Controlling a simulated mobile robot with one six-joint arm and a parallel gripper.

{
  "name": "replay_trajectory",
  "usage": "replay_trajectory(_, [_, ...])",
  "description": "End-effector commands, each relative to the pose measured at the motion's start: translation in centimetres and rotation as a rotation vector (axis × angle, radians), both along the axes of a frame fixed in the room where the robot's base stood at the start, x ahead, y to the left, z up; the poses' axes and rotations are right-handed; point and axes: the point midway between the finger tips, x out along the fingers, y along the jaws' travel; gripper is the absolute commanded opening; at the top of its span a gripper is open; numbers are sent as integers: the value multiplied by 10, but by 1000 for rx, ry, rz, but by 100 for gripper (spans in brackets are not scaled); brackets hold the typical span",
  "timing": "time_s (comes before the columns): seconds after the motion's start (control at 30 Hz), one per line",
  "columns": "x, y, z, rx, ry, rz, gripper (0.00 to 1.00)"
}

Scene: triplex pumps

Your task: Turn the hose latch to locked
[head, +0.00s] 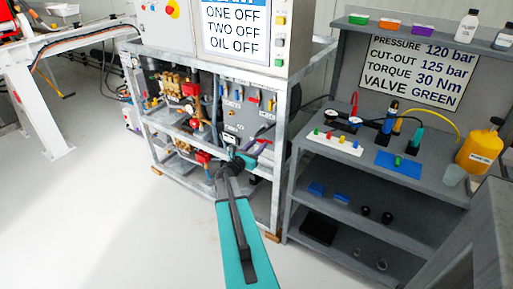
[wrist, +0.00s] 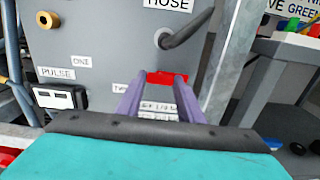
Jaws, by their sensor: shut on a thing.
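The hose latch (wrist: 167,77) is a small red bar on the grey panel, below the HOSE sign (wrist: 167,3) in the wrist view. It lies about level across the panel. My gripper (wrist: 160,82) reaches it with two purple fingers, shut on the latch with one finger at each side. A dark hose (wrist: 187,30) enters the panel just above the latch. White labels below the latch are partly covered by the fingers. In the head view, my gripper (head: 262,146) is at the right side of the pump frame; the latch cannot be made out there.
A metal upright (wrist: 222,65) stands close to the right of the gripper. A PULSE counter (wrist: 62,97) and a brass fitting (wrist: 47,19) are on the panel's left. A grey shelf bench (head: 375,175) with tools stands to the right. The floor (head: 110,220) at left is clear.

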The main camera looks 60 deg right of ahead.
Motion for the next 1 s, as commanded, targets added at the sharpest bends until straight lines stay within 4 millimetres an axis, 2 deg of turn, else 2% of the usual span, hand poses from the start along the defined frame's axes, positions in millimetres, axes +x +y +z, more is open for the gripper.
replay_trajectory(0.37, [-1,-3,-3,-4,-136,-1,12])
replay_trajectory(1.0, [-1,-2,-3,-8,-509,0,12])
